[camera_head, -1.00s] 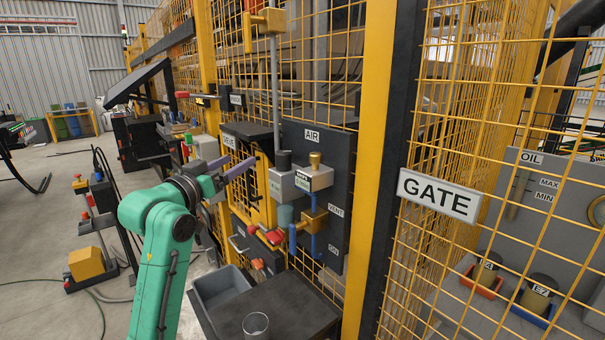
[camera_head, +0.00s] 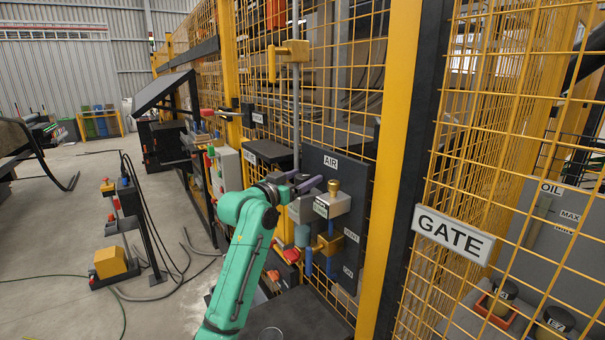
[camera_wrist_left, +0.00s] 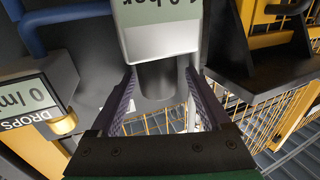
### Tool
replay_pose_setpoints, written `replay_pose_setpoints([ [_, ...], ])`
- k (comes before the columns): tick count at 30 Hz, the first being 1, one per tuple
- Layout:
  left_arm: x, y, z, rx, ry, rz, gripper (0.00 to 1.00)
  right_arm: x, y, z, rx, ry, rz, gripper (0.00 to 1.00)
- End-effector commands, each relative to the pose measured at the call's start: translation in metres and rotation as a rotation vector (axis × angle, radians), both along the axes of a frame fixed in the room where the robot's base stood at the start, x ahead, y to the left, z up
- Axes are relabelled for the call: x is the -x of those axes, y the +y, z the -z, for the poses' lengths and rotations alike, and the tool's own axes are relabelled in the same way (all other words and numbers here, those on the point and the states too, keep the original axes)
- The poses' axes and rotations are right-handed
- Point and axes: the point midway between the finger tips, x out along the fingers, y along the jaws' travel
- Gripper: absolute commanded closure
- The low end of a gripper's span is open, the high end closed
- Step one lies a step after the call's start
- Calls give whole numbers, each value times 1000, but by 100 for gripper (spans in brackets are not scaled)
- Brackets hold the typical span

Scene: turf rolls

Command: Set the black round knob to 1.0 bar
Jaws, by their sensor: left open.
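The black round knob (camera_wrist_left: 158,78) shows in the left wrist view as a dark cylinder beside the regulator's light grey box (camera_wrist_left: 160,40). The box's upside-down display ends in "0 bar"; its first digit is cut off at the top edge. My left gripper (camera_wrist_left: 160,75) is open, with one purple finger on each side of the knob; clear contact does not show. In the head view my left gripper (camera_head: 306,180) is at the top of the regulator box (camera_head: 300,209) on the AIR panel (camera_head: 352,182), and its fingers mostly hide the knob. My right gripper is not in view.
The DROPS box (camera_head: 333,205) with a brass top (camera_head: 333,187) stands close to the right of the regulator. A vertical grey pipe (camera_head: 296,120) rises behind my fingers. A yellow post (camera_head: 400,150) and the GATE sign (camera_head: 453,235) are farther right.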

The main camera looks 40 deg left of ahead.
Motion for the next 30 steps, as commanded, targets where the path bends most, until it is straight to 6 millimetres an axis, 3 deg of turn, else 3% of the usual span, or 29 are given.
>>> replay_pose_setpoints([
  [4, 0, 0, 1, 0, 0, 0, 19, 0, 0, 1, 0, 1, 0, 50],
  [5, 0, 0, 1, 0, 0, 0, 27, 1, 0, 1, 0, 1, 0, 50],
  [9, 1, 0, 1, 0, 0, 0, 80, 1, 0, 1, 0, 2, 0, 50],
  [11, 0, 0, 1, 0, 0, 0, 100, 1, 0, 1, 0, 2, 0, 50],
  [19, 0, 2, 5, -3, 3, 63, 100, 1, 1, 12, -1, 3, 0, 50],
  [30, 0, 2, 5, 1, 7, 354, 100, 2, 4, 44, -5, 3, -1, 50],
])
